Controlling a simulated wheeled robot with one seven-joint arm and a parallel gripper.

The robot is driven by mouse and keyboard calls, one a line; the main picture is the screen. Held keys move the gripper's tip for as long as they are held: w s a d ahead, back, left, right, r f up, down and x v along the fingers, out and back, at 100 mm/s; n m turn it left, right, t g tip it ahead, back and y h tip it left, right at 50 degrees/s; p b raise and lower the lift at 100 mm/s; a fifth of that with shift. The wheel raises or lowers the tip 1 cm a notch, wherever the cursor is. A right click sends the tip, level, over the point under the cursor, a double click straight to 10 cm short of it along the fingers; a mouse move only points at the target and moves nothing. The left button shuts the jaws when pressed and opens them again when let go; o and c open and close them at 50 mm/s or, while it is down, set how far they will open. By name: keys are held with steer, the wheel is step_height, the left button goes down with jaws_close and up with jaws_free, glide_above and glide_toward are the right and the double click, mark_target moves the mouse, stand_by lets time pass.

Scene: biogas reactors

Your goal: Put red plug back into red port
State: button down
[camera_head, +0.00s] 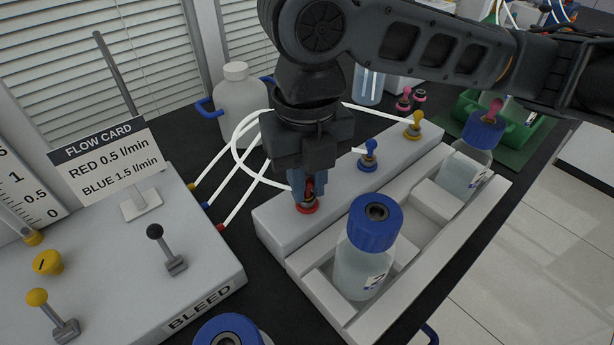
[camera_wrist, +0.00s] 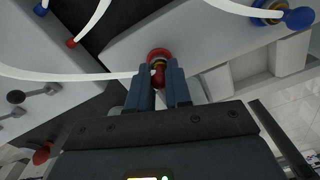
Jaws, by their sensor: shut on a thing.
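The red port (camera_head: 307,208) is a red ring on the long pale block, at its near left end. My gripper (camera_head: 305,187) points down over it, shut on the red plug (camera_head: 311,187). In the wrist view, the red plug (camera_wrist: 158,74) sits between the two fingers (camera_wrist: 160,90), lined up with the red ring (camera_wrist: 157,53) and close against it. A gold band shows between them. I cannot tell how deep the plug sits. A white hose runs to the plug from the left. The fingers hide part of the plug.
A blue plug (camera_head: 369,154) and a yellow plug (camera_head: 414,125) stand farther along the block, with hoses nearby. A blue-capped bottle (camera_head: 362,270) stands in the rack just right of my gripper. The control box (camera_head: 110,270) with levers lies to the left.

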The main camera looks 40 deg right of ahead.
stand_by(0.3)
steer(key=c, duration=1)
jaws_free()
steer(key=shift+o, duration=0.2)
steer(key=shift+r, duration=3.9)
steer(key=shift+p, duration=0.3)
